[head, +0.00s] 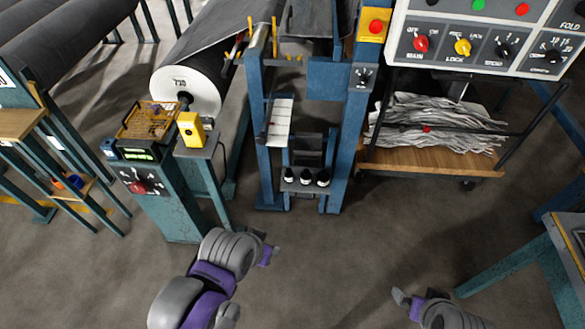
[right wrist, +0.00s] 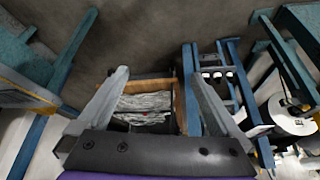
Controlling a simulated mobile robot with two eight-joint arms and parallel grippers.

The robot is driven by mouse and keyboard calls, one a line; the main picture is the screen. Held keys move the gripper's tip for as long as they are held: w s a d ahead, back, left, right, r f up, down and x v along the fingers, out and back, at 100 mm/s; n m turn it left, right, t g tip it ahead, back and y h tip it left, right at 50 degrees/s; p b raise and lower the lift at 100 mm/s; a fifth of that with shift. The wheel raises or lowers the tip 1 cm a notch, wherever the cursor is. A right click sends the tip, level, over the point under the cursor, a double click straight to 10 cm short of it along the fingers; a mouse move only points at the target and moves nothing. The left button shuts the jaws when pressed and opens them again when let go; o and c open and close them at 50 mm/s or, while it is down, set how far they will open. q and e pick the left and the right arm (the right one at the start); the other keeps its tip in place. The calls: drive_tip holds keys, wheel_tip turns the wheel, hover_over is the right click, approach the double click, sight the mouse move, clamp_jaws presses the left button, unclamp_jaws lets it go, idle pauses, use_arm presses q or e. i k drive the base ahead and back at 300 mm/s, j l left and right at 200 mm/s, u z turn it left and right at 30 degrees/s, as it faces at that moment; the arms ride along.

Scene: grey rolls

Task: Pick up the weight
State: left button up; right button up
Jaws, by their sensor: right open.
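I cannot tell for sure which thing is the weight. Several small black objects with white tops (head: 305,178) stand in a row on a low shelf in the blue frame; they also show in the right wrist view (right wrist: 217,75). A yellow block (head: 190,129) stands on a small stand at the left. My left gripper (head: 268,253) is over the floor in front of the frame, seen from the side, its jaws unclear. My right gripper (head: 402,298) is open and empty, apart from everything; its two spread fingers (right wrist: 160,74) show in the right wrist view.
A wooden cart (head: 440,160) holds a heap of grey paper strips (head: 435,120). A control panel (head: 480,40) hangs above it. A teal cabinet (head: 165,200) with a meter stands at the left, near a big grey roll (head: 185,90). The floor (head: 350,240) between my arms is clear.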

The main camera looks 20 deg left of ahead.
sight(288, 174)
drive_tip(key=i+l+u, duration=0.1)
drive_tip(key=i, duration=0.3)
drive_tip(key=i+l+u, duration=0.1)
drive_tip(key=i, duration=0.35)
drive_tip(key=u, duration=1.45)
